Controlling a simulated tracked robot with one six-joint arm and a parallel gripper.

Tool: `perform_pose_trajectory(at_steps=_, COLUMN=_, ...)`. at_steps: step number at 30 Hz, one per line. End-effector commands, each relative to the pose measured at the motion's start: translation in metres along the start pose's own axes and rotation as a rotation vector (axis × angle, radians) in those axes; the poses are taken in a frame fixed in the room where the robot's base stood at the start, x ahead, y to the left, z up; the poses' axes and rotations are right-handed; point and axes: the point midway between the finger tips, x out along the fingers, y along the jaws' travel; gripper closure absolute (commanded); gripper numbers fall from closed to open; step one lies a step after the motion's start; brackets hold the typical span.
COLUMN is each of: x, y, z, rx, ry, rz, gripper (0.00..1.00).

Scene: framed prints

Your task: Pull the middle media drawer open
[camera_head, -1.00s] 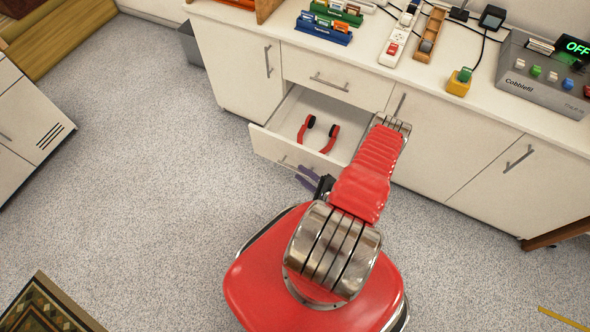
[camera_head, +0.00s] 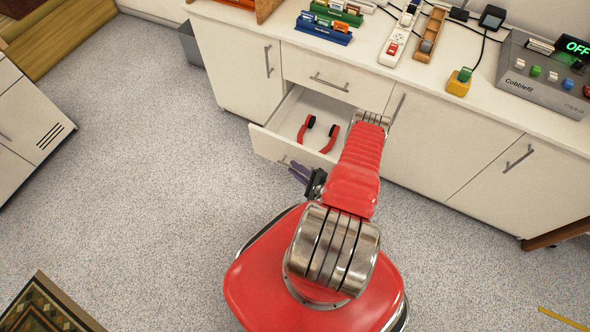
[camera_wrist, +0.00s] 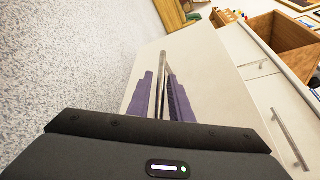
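The middle drawer (camera_head: 266,145) stands pulled out below a shut top drawer, its white inside showing. Red headphones (camera_head: 318,135) lie in it. Its metal bar handle (camera_wrist: 163,62) shows in the wrist view on the white drawer front, and partly in the head view. In the head view the purple fingers (camera_head: 300,173) are just in front of the drawer front, near the handle.
The shut top drawer (camera_head: 325,78) is above, with cabinet doors (camera_head: 430,145) to the right and left. The carpet (camera_head: 150,190) to the left is clear.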

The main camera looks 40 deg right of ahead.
Motion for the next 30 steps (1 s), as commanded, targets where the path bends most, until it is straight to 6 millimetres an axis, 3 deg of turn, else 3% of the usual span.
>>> perform_pose_trajectory(at_steps=8, x=-0.0001, y=0.0003, z=0.0000, rx=0.000, ry=0.000, rz=0.001, gripper=1.00)
perform_pose_trajectory(at_steps=30, x=0.0018, y=0.0034, z=0.0028, rx=0.009, ry=0.015, rz=-0.004, gripper=1.00)
